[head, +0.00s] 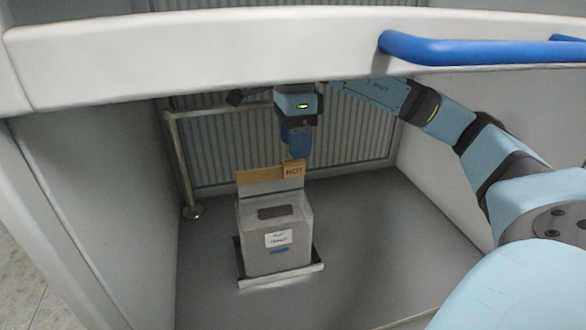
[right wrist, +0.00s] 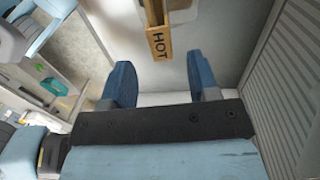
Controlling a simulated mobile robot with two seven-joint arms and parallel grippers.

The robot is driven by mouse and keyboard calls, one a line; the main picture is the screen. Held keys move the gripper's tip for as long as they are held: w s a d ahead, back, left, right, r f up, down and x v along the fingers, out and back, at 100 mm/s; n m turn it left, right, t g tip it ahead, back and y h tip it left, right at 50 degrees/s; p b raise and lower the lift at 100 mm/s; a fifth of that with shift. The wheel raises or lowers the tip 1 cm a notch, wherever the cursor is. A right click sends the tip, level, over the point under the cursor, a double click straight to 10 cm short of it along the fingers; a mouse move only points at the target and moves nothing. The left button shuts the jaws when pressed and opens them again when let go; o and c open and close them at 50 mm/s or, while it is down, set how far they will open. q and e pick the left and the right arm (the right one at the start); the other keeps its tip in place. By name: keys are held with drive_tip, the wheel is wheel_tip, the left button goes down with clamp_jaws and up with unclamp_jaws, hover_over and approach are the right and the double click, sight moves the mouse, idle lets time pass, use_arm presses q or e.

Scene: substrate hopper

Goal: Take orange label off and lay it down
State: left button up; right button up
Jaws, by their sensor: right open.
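The orange label (head: 293,169), marked HOT, sits at the upper right corner of a tan back panel (head: 258,180) on a grey hopper box (head: 276,228). My right gripper (head: 297,156) points down just above the label. In the right wrist view the open, empty fingers (right wrist: 158,62) stand apart, with the label (right wrist: 159,43) lined up between them, around or just beyond the tips. I cannot tell whether they touch it. My left gripper is out of view.
The hopper box stands on a shallow metal tray (head: 300,275) on the grey floor of an enclosure. A metal rail (head: 180,160) stands at the left, and a ribbed wall (head: 225,145) is behind. A white beam (head: 200,55) with a blue handle (head: 470,52) crosses above. The floor to the right is clear.

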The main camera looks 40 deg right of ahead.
sight(293, 162)
drive_tip(key=f, duration=0.4)
drive_tip(key=shift+a+f+b, duration=0.25)
drive_tip(key=shift+f+b, duration=0.1)
drive_tip(key=shift+f, duration=0.05)
drive_tip(key=c, duration=1)
drive_tip(key=shift+r, duration=0.15)
